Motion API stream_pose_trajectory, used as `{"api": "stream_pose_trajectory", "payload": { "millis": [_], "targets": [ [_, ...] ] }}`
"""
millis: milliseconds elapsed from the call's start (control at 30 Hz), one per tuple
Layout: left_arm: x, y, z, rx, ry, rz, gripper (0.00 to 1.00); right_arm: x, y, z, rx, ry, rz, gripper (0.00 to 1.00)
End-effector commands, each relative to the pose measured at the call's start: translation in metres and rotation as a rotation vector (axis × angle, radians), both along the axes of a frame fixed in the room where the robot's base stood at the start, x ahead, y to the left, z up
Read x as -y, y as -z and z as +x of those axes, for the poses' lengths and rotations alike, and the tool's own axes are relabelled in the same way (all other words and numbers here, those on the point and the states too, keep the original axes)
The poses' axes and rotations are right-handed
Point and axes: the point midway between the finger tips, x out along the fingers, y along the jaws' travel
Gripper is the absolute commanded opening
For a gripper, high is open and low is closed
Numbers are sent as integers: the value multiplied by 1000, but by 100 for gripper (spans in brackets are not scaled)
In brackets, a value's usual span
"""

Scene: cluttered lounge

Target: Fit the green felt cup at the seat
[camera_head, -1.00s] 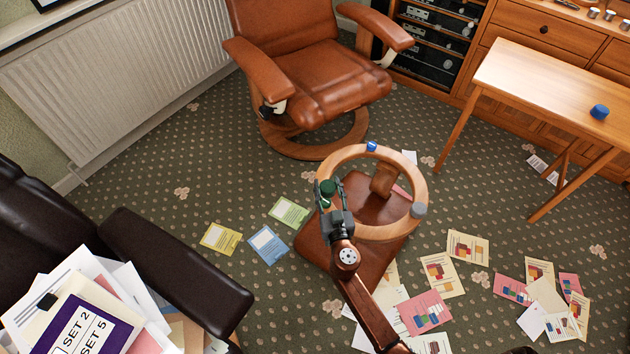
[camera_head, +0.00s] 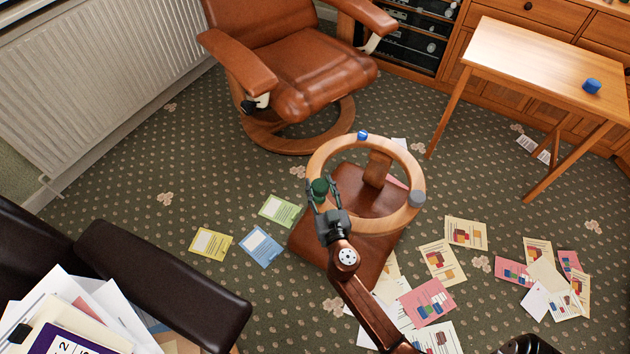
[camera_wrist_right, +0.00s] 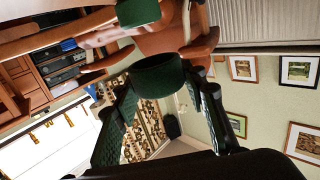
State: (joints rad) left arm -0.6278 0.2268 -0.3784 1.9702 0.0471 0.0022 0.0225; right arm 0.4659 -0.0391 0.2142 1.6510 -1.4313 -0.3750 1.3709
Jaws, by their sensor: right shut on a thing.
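The green felt cup (camera_head: 319,187) is at the left side of the pale wooden ring (camera_head: 321,155). My right gripper (camera_head: 321,190) is shut on it; the fingers stand either side of it. In the right wrist view the green cup (camera_wrist_right: 158,76) sits between my fingertips. The ring joins a brown leather footstool (camera_head: 350,250) on the carpet. Whether the cup touches the ring, and the seat itself, cannot be made out. My left gripper is out of view.
A blue cup (camera_head: 362,135) and a grey cup (camera_head: 417,198) are on the ring. Another blue piece (camera_head: 592,86) is on the wooden table (camera_head: 535,62). A leather armchair (camera_head: 310,70) stands behind. Cards and papers (camera_head: 428,301) litter the floor. A dark armrest (camera_head: 160,280) is at lower left.

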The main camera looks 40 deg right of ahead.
Motion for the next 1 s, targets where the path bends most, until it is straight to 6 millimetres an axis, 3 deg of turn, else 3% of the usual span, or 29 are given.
{"api": "stream_pose_trajectory", "payload": {
  "millis": [333,1000],
  "targets": [
    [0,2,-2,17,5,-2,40,0,24,0,0,0,-1,26],
    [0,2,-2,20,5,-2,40,0,28,0,1,0,0,26]
  ]
}}
